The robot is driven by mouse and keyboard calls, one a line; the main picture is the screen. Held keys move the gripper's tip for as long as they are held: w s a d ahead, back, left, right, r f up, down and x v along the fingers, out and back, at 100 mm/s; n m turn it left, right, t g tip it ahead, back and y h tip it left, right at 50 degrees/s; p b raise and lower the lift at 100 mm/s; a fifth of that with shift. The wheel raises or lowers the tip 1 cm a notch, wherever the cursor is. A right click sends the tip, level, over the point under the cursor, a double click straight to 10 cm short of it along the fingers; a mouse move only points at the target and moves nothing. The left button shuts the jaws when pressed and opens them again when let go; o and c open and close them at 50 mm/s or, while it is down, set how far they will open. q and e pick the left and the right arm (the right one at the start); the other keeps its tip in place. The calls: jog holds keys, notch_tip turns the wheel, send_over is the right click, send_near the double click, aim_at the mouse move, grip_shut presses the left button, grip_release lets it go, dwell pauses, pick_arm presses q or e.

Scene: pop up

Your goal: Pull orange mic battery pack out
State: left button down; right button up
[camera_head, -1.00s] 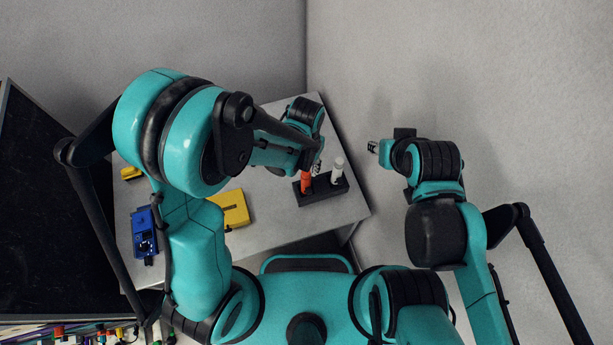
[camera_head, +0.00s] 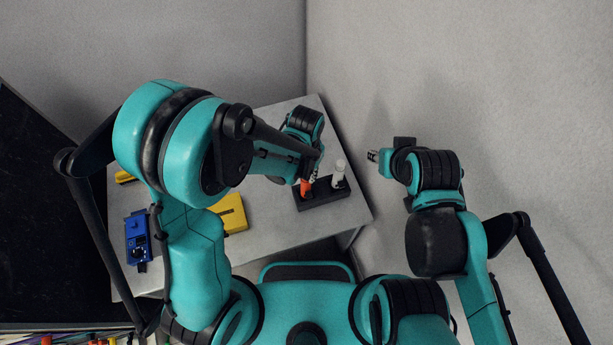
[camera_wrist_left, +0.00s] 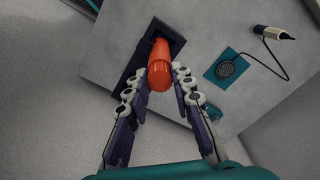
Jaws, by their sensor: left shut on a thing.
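The orange mic battery pack (camera_head: 306,187) stands in a black holder (camera_head: 324,199) near the table's right edge. A white mic (camera_head: 339,173) stands in the same holder, to its right. My left gripper (camera_head: 315,170) is at the orange pack. In the left wrist view, the fingers (camera_wrist_left: 160,88) are shut on the orange pack (camera_wrist_left: 160,68), one on each side. The pack's far end is at the black holder (camera_wrist_left: 137,82); how deep it sits is hidden. My right gripper (camera_head: 373,156) hangs right of the table, too small to tell its opening.
A yellow box (camera_head: 232,212) and a blue device (camera_head: 138,238) are on the left of the table (camera_head: 265,218). The left wrist view shows a teal pad (camera_wrist_left: 229,69) with a cable and a small mic (camera_wrist_left: 275,34). A dark panel (camera_head: 38,220) stands at left. Walls are close behind and right.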

aim_at(306, 174)
pick_arm(q)
jog(key=shift+r, duration=0.3)
jog(key=shift+r+p, duration=2.65)
jog(key=shift+r, duration=0.9)
jog(key=shift+f, duration=0.15)
